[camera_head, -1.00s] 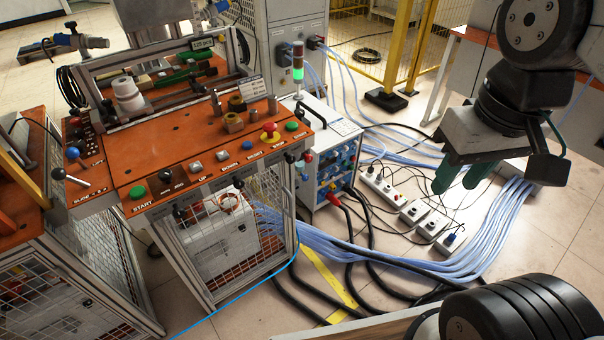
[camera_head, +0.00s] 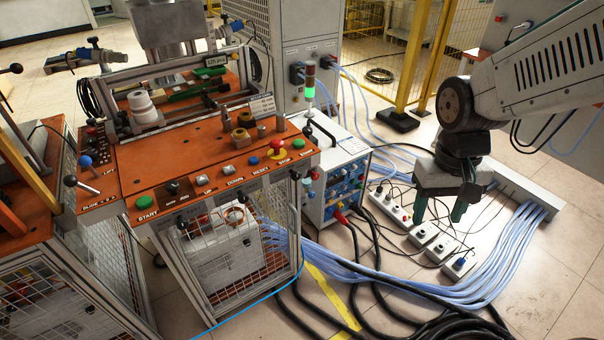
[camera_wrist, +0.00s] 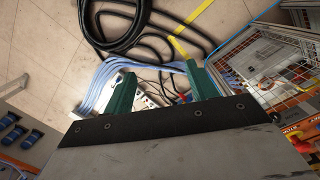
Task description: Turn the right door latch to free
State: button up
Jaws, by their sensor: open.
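The orange-topped workstation (camera_head: 190,165) stands left of centre in the head view, with mesh doors below its top. A dark knob (camera_head: 295,175) shows at its right front corner, and another dark fitting (camera_head: 182,220) sits under the front edge. I cannot tell which is the right door latch or how it is turned. My gripper (camera_head: 440,212) hangs to the right of the workstation, well apart from it, fingers down. In the wrist view its two green fingers (camera_wrist: 161,72) are spread and empty, and mesh panels (camera_wrist: 275,65) show to their right.
A blue-fronted power unit (camera_head: 335,185) stands just right of the workstation. White socket boxes (camera_head: 425,235), light-blue hoses (camera_head: 500,255) and black cables (camera_head: 370,280) cover the floor near my gripper. Yellow posts (camera_head: 435,55) stand behind. Some floor (camera_head: 560,290) is clear at the right.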

jog(key=w+a+f+m+t, duration=0.1)
jog(key=w+a+f, duration=0.2)
jog(key=w+f, duration=0.35)
jog(key=w+a+f+t, duration=0.1)
jog(key=w+a+f, duration=0.1)
jog(key=w+f, duration=0.5)
jog(key=m+t+y, duration=1.1)
jog(key=t, duration=0.3)
send_near(302, 174)
jog(key=x, duration=1)
jog(key=shift+w+a+f, duration=0.1)
jog(key=shift+w, duration=0.25)
jog(key=c, duration=0.9)
